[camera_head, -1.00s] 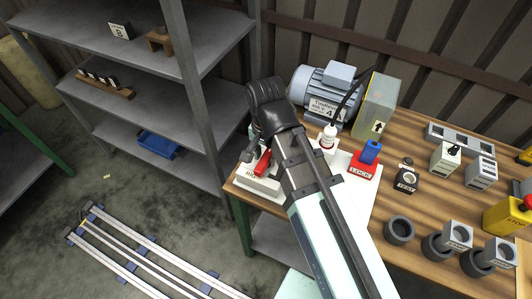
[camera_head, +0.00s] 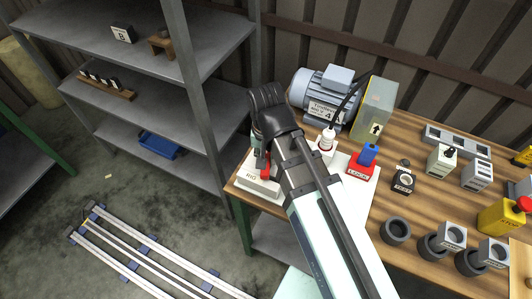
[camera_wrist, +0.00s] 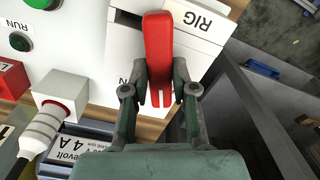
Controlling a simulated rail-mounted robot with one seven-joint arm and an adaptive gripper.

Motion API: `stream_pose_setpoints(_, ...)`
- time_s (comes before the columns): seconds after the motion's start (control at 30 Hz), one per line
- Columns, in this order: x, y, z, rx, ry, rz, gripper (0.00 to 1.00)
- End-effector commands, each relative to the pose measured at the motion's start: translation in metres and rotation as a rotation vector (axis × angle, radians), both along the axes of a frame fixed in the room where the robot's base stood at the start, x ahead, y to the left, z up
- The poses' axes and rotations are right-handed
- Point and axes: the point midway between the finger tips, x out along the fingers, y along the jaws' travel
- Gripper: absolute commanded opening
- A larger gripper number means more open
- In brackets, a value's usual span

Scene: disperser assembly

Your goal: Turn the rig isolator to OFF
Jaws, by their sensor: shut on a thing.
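The rig isolator is a pale box (camera_head: 256,185) marked RIG, at the left end of the wooden bench. Its red handle (camera_head: 266,166) shows just below my gripper (camera_head: 259,153). In the wrist view the red handle (camera_wrist: 158,45) runs up the picture from between the fingertips of my gripper (camera_wrist: 160,92). The fingers are shut on the handle's near end, one on each side. The RIG lettering is on the box (camera_wrist: 204,22) to the right of the handle. Part of an "ON" mark shows to the left. I see no OFF mark.
A white plug (camera_wrist: 40,130) in a red-ringed socket and a green RUN button (camera_wrist: 20,42) lie left of the isolator. The motor (camera_head: 322,92) stands behind, and a red LOCK block (camera_head: 362,165) to the right. A grey shelf (camera_head: 190,80) stands left of the bench.

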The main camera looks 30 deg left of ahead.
Motion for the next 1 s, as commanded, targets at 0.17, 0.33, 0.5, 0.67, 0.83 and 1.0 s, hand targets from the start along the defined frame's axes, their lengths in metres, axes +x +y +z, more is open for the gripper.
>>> stream_pose_setpoints(0.17,-0.0005,-0.0009,0.0016,-0.002,0.001,0.167,0.0)
stream_pose_setpoints(0.33,-0.0005,-0.0008,0.0011,-0.002,0.001,0.329,0.0)
stream_pose_setpoints(0.5,-0.0005,-0.0008,0.0009,-0.002,0.001,0.49,0.0)
stream_pose_setpoints(0.67,-0.0005,-0.0008,0.0009,-0.002,0.001,0.642,0.0)
stream_pose_setpoints(0.83,-0.0004,-0.0006,0.0005,-0.001,0.002,0.802,0.0)
stream_pose_setpoints(1.0,-0.0005,-0.0007,0.0,-0.001,0.002,0.948,0.0)
